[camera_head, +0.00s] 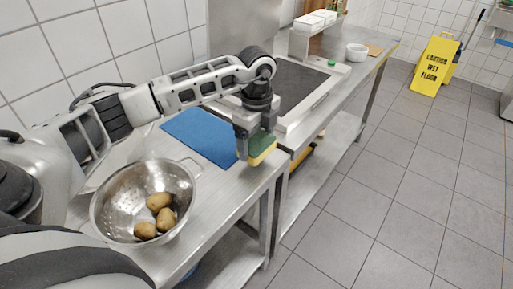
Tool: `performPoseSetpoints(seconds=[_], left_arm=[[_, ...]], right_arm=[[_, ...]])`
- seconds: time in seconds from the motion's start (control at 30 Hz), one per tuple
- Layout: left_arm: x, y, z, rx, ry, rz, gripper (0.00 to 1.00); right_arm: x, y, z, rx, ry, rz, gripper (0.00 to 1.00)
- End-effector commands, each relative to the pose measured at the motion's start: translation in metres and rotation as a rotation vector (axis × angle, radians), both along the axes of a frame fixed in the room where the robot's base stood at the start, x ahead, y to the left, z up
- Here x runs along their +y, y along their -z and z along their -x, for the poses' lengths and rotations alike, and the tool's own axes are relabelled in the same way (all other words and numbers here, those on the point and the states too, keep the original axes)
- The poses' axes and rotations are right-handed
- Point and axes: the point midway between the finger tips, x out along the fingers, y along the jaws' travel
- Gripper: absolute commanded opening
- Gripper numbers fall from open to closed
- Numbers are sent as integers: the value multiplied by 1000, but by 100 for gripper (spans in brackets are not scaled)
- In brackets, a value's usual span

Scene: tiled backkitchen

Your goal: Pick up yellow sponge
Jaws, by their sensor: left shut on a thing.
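The yellow sponge (262,156) has a dark green upper layer and hangs at the end of my left arm in the head view. My left gripper (258,142) points down and is shut on the sponge. It holds the sponge over the right edge of the steel counter, beside the blue cloth. Whether the sponge touches the counter cannot be told. The gripper hides part of the sponge's top. My right gripper is not in view.
A steel colander (112,214) with several potatoes stands on the counter (222,207), near a blue cloth (203,134). Behind are a dark inset panel (297,84) and a white bowl (357,52). A yellow wet-floor sign (435,64) stands on the open tiled floor.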

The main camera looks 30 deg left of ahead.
Motion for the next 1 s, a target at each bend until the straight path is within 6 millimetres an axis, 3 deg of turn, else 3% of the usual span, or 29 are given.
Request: performPoseSetpoints(seconds=[0.27,0.4,0.63,1.0], left_arm=[[-41,-58,32,-5,10,1,60],[-68,-70,53,-1,11,2,60],[-96,-87,76,-2,6,2,60],[-108,-94,86,0,2,1,60]], right_arm=[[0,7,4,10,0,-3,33],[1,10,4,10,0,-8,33],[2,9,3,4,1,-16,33],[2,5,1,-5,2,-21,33]])
